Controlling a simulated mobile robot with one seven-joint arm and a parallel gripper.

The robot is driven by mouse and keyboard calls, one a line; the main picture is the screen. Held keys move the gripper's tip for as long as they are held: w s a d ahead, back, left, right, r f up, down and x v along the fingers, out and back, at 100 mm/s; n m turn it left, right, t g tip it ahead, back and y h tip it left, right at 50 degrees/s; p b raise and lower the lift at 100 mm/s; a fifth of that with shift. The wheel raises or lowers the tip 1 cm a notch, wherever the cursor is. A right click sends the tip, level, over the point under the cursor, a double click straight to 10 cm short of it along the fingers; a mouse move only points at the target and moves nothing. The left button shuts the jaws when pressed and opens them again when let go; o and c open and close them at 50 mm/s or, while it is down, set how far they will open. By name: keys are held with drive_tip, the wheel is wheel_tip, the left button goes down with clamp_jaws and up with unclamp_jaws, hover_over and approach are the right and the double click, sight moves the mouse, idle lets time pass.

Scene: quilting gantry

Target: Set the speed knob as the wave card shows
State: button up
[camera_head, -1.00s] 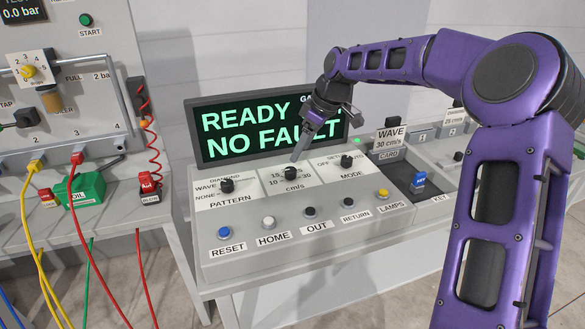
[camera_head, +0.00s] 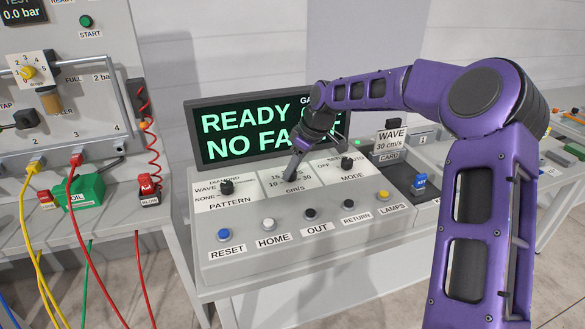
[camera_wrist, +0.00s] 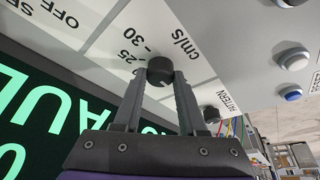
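The speed knob (camera_wrist: 160,70) is a small black knob on a white plate marked cm/s. In the wrist view 25 and 30 are readable beside it; its pointer direction is unclear. My gripper (camera_head: 289,176) points down at it and hides it in the head view. In the wrist view my two fingertips (camera_wrist: 160,76) are on either side of the knob, very close to it; whether they press on it is unclear. The wave card (camera_head: 391,138) stands upright on the right of the console and reads WAVE 30 cm/s.
The pattern knob (camera_head: 226,187) is left of the plate and the mode knob (camera_head: 347,163) right of it. A row of buttons, including blue reset (camera_head: 224,235), lines the console front. The screen (camera_head: 225,130) behind reads READY, partly covered by my arm. A blue key (camera_head: 419,181) is at right.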

clamp_jaws()
